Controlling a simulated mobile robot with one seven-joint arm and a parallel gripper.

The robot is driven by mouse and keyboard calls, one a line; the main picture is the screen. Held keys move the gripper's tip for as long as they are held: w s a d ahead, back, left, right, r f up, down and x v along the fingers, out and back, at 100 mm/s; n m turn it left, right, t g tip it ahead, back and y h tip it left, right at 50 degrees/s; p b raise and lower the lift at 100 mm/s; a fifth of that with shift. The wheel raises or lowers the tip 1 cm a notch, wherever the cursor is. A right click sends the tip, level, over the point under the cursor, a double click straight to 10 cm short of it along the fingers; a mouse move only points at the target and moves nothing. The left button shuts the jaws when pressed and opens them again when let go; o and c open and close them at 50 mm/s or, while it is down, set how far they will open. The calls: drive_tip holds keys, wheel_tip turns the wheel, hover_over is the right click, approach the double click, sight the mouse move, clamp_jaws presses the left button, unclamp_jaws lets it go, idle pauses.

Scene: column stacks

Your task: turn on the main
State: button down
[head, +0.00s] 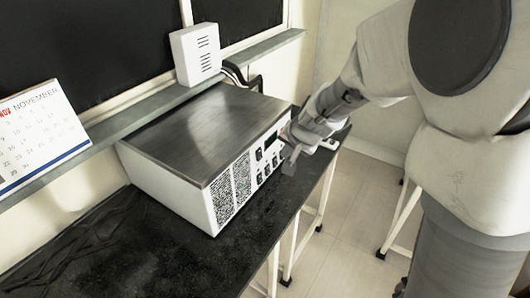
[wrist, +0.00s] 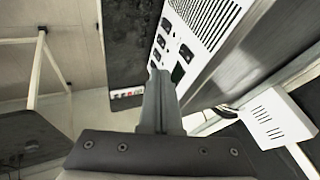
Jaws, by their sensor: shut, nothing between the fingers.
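A box-shaped device (head: 205,132) with a brushed metal top and a white front panel stands on the dark bench. Its panel carries vent grilles and several dark switches (head: 260,172). The switches also show in the wrist view (wrist: 186,53), with a small greenish part (wrist: 178,74) close to my fingers. I cannot tell which switch is the main. My gripper (head: 289,157) is shut and empty, at the right end of the panel. In the wrist view its fingertips (wrist: 159,77) lie over the panel's lower edge; I cannot tell whether they touch it. My gripper hides part of the panel.
The dark bench (head: 150,255) is mostly clear in front of the device. A calendar (head: 38,138) and a white vented box (head: 196,54) stand on the ledge behind. Cables (head: 240,78) run behind the device. Small red and white parts (wrist: 126,93) show at the bench end.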

sight(259, 154)
drive_tip(key=shift+f, duration=0.1)
drive_tip(key=w+a+f+b, duration=0.1)
drive_tip(key=w+a+f, duration=0.4)
drive_tip(key=w+f, duration=0.2)
drive_tip(key=shift+w+f, duration=0.3)
drive_tip(key=shift+f, duration=0.45)
drive_tip(key=shift+a+f+b, duration=0.1)
drive_tip(key=shift+f+b, duration=0.1)
drive_tip(key=shift+b, duration=0.55)
drive_tip(key=shift+w+a+r+b, duration=0.1)
drive_tip(key=shift+r+b, duration=0.1)
drive_tip(key=shift+b, duration=0.4)
drive_tip(key=shift+r, duration=0.1)
